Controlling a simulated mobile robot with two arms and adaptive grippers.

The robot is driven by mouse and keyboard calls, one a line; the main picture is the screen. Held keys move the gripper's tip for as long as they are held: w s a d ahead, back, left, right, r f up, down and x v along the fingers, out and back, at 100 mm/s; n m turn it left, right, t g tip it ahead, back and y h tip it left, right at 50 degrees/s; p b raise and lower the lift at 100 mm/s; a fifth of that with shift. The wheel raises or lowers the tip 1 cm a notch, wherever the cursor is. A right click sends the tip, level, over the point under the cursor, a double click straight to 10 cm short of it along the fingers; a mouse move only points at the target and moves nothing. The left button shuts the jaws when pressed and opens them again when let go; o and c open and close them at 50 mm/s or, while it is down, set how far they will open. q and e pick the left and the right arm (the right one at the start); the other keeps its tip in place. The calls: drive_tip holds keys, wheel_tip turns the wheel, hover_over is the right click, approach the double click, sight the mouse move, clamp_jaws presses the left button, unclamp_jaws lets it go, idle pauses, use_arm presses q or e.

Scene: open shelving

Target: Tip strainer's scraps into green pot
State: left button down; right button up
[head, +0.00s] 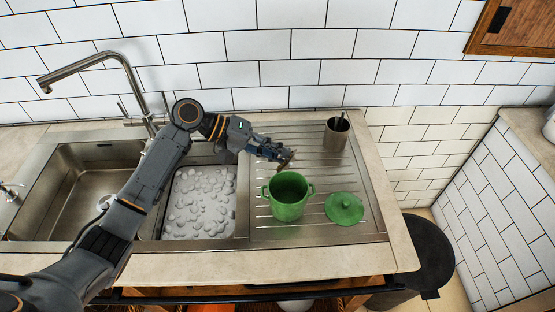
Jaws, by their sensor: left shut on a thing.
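The green pot (288,199) stands open on the steel drainboard, with its round green lid (344,208) lying to its right. My left arm reaches in from the left, across the sink. My left gripper (279,154) is above and behind the pot's back rim, slightly to its left. It is shut on a small brownish-grey thing (287,161), probably the strainer; the fingers cover most of it. I cannot make out scraps in it. The inside of the pot is dark green, and I see no contents. My right gripper is not in view.
A steel cup (337,134) with something upright in it stands at the drainboard's back right. The left basin (62,190) is partly behind my arm. A tall faucet (110,62) rises behind.

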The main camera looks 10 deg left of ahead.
use_arm(q)
drive_tip(key=shift+w+a+f+n+t+h+b, duration=0.15)
drive_tip(key=shift+f+n+h+b, duration=0.5)
drive_tip(key=shift+h+b, duration=1.25)
drive_tip(key=shift+s+f+n+t+h+b, duration=0.1)
drive_tip(key=shift+f+n+h+b, duration=0.5)
drive_tip(key=shift+h+b, duration=1.35)
drive_tip(key=shift+w+a+f+n+t+h+b, duration=0.15)
drive_tip(key=shift+f+n+h+b, duration=0.65)
drive_tip(key=shift+b, duration=2)
drive_tip(key=shift+s+r+m, duration=0.1)
drive_tip(key=shift+r+m, duration=0.15)
